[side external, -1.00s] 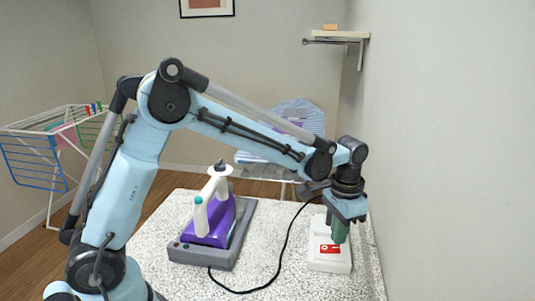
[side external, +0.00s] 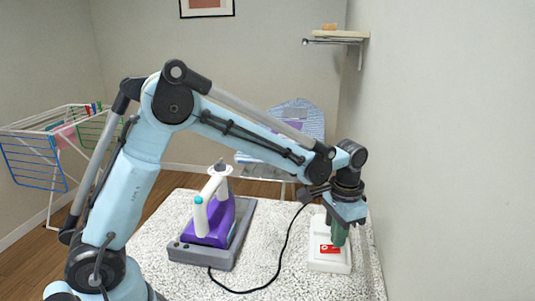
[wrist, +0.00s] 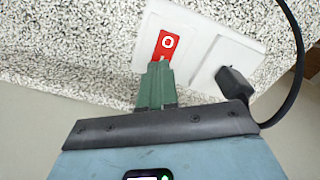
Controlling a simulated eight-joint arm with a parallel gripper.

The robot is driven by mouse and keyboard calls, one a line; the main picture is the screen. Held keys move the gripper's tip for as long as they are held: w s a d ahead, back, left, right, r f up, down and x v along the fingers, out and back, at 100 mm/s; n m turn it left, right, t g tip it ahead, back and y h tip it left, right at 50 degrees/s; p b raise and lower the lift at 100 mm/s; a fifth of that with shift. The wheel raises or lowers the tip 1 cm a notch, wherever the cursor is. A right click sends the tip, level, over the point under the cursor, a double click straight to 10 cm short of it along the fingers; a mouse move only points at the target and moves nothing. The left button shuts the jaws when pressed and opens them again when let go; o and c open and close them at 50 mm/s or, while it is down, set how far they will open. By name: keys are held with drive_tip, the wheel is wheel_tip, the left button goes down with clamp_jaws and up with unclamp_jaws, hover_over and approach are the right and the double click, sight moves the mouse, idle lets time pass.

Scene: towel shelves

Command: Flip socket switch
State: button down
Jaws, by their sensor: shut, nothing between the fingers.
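The white socket block (side external: 322,265) lies on the speckled table near the wall, with a red switch (side external: 330,249) on its face. In the wrist view the red switch (wrist: 167,44) shows a white ring mark on its far part. My gripper (side external: 338,238) points down over the block, its green fingers shut with nothing between them. In the wrist view the fingertips (wrist: 160,66) are at the near edge of the red switch and hide that edge. I cannot tell whether they touch it. A black plug (wrist: 234,82) sits in the socket (wrist: 228,58) beside the switch.
A purple and white iron (side external: 212,215) stands on a grey base (side external: 205,256) to the left. A black cord (side external: 279,268) curves across the table (side external: 290,285) between the base and the block. The wall (side external: 440,160) is close on the right.

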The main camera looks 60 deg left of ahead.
drive_tip(key=shift+f, duration=0.65)
drive_tip(key=shift+r, duration=3.55)
